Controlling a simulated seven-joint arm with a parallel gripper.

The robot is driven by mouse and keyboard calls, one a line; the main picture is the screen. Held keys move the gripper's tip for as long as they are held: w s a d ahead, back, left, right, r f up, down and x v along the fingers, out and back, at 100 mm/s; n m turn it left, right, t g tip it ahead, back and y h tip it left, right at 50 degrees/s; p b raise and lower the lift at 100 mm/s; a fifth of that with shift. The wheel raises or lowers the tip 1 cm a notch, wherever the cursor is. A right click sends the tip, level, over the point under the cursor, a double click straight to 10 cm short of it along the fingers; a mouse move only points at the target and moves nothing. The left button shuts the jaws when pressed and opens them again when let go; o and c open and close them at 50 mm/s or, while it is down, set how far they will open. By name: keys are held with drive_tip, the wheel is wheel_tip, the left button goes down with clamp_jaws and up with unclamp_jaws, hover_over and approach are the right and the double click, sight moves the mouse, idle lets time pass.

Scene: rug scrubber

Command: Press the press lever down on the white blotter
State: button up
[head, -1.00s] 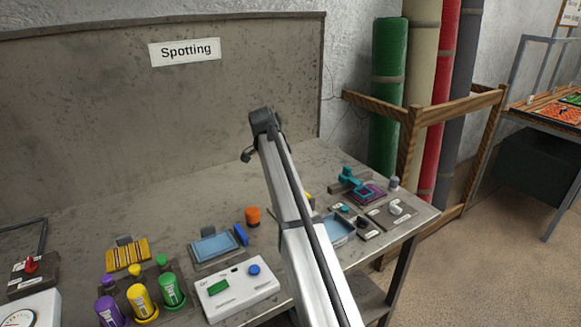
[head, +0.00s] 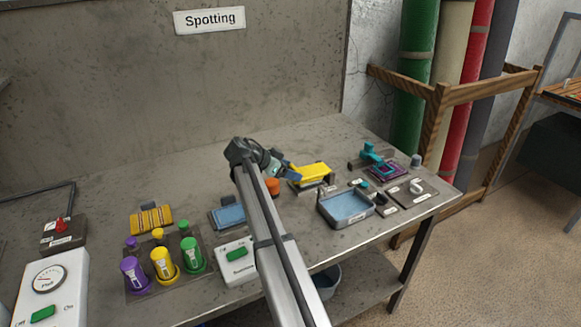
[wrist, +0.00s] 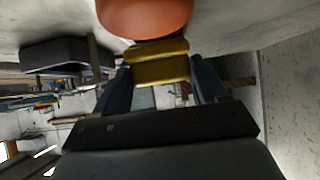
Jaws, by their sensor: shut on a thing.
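The yellow press lever (head: 313,172) stands in the middle of the bench in the head view. It is a flat yellow piece over a grey base, with a pale strip, perhaps the white blotter, showing beneath it. My gripper (head: 289,171) reaches its left end from above. In the wrist view the yellow piece (wrist: 160,66) sits between the two dark fingers of my gripper (wrist: 161,84), and they are shut on it. Most of the blotter is hidden under the lever. How far down the lever is tilted I cannot tell.
An orange knob-like object (head: 272,185) stands close beside my gripper and looms at the wrist view's top (wrist: 145,15). A blue tray (head: 346,207) lies right of the arm. A teal device (head: 373,154) stands farther right. Coloured bottles (head: 163,264) stand left.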

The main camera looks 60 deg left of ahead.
drive_tip(key=shift+s+d+f, duration=0.1)
drive_tip(key=shift+s+f, duration=0.3)
drive_tip(key=shift+f, duration=0.5)
drive_tip(key=o, duration=1.2)
drive_tip(key=shift+w, duration=0.1)
drive_tip(key=o, duration=0.3)
drive_tip(key=shift+r, duration=0.2)
drive_tip(key=v, duration=1.3)
drive_tip(key=shift+r, duration=0.4)
